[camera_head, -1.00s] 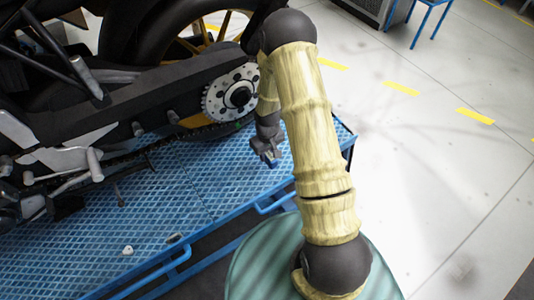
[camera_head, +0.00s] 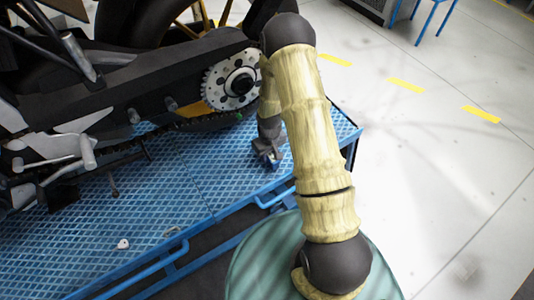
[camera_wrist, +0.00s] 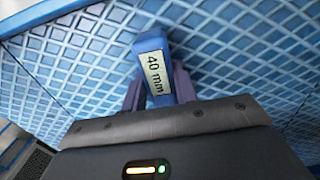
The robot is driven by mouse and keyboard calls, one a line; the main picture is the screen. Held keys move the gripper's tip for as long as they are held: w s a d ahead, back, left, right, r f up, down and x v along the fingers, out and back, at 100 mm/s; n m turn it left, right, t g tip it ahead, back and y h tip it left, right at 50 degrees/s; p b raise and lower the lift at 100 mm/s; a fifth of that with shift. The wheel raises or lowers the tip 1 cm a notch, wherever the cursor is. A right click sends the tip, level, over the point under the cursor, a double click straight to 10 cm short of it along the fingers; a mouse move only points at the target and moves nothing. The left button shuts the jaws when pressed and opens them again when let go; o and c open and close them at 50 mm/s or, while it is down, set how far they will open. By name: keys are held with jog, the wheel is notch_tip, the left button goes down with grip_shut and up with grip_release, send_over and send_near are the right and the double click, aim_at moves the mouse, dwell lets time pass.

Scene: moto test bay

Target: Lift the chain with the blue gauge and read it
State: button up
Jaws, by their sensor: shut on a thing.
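My gripper (camera_head: 270,160) is shut on the blue gauge (camera_wrist: 153,58), a blue block with a white label reading "40 mm" in the wrist view. Its dark fingers (camera_wrist: 157,88) stand on both sides of the gauge. In the head view the gauge shows only as a small blue piece at the fingertips, over the blue platform and apart from the chain. The dark chain (camera_head: 205,123) runs along the lower side of the swingarm to the silver sprocket (camera_head: 231,82), up and left of my gripper. The chain is not visible in the wrist view.
The motorcycle's black swingarm (camera_head: 120,98) and rear wheel fill the upper left. The blue grated platform (camera_head: 180,190) has a blue rail (camera_head: 150,268) along its near edge. A small white item (camera_head: 123,244) lies on it.

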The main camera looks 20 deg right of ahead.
aim_at(270, 154)
jog(key=shift+d, duration=0.2)
jog(key=shift+a+f, duration=0.15)
jog(key=shift+f+b, duration=0.35)
dwell(0.5)
jog(key=o, duration=1.2)
jog(key=shift+c, duration=0.2)
notch_tip(270, 154, up, 17)
jog(key=b, duration=0.1)
jog(key=shift+r, duration=0.2)
